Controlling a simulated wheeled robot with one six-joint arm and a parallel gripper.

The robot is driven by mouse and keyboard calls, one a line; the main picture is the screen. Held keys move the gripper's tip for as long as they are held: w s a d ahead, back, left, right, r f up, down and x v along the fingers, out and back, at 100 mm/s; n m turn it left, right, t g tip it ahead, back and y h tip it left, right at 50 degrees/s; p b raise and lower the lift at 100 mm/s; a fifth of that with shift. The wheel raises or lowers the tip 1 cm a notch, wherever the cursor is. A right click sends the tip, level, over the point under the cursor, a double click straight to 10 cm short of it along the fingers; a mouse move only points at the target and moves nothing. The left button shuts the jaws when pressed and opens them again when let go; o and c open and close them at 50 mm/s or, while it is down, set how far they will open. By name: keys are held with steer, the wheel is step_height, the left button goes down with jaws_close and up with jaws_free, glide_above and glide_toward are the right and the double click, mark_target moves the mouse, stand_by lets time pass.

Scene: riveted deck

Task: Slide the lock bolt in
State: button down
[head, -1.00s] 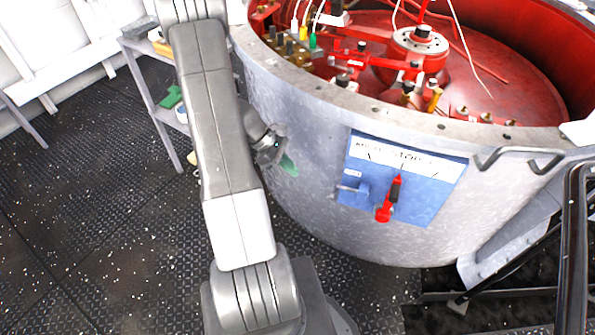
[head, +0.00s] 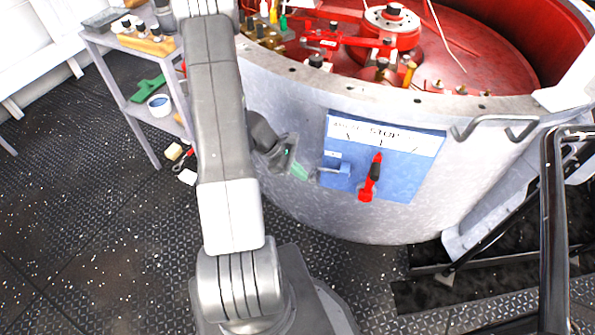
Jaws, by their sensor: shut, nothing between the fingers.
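The blue panel (head: 405,185) is on the curved grey wall of the drum, with a white label strip reading STOP along its top. The lock bolt (head: 328,170) is a small grey rod in a blue block (head: 339,176) at the panel's left side, and it sticks out to the left. A red lever with a black middle (head: 370,178) stands nearly upright just right of the block. My gripper (head: 299,172) has green fingertips and is shut and empty, just left of the bolt's outer end. I cannot tell whether the fingertips touch the bolt.
The grey drum (head: 290,110) is open on top, with red machinery inside. A bent metal handle (head: 495,128) and a black rail (head: 553,230) stand at the right. A grey shelf (head: 140,105) with tools is at the left. Small items lie on the dark floor beside it.

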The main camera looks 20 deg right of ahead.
mark_target(312, 177)
steer(key=s+d+b, duration=0.4)
steer(key=d, duration=0.2)
steer(key=shift+s, duration=0.2)
steer(key=shift+a, duration=0.1)
steer(key=w+a, duration=0.2)
steer(key=a, duration=0.1)
steer(key=shift+r, duration=0.4)
steer(key=p+v, duration=0.2)
steer(key=v, duration=0.8)
steer(key=shift+w+p, duration=0.15)
steer(key=shift+p, duration=0.2)
steer(key=shift+a+f, duration=0.1)
steer(key=shift+a, duration=0.05)
